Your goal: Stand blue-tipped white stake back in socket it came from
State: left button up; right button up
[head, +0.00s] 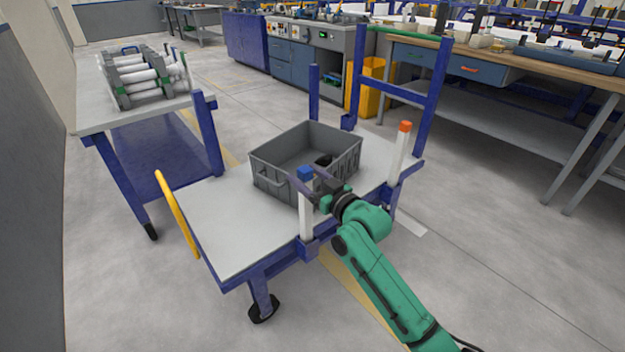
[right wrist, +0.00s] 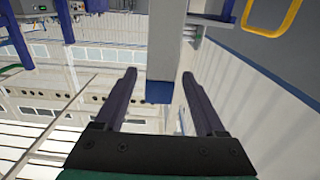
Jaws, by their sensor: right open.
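The blue-tipped white stake (head: 306,220) stands upright at the near edge of the cart (head: 235,235), its lower end at a blue socket (head: 308,249). My right gripper (head: 309,184) is open at the stake's upper part, just below the blue tip. In the right wrist view, the stake (right wrist: 166,38) with its blue end (right wrist: 159,92) lies between the two spread fingers of my right gripper (right wrist: 158,75), with gaps on both sides. My left gripper is out of view.
A grey crate (head: 272,179) sits on the cart close behind the stake. An orange-tipped white stake (head: 398,155) stands at the cart's right corner. A yellow handle (head: 177,215) is at the left end. A table with rollers (head: 140,76) stands at the left.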

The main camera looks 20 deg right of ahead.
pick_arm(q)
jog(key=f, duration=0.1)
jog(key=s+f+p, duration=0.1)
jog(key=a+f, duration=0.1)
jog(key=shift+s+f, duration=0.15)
pick_arm(e)
jog(key=v, duration=1.4)
jog(key=shift+s, duration=0.2)
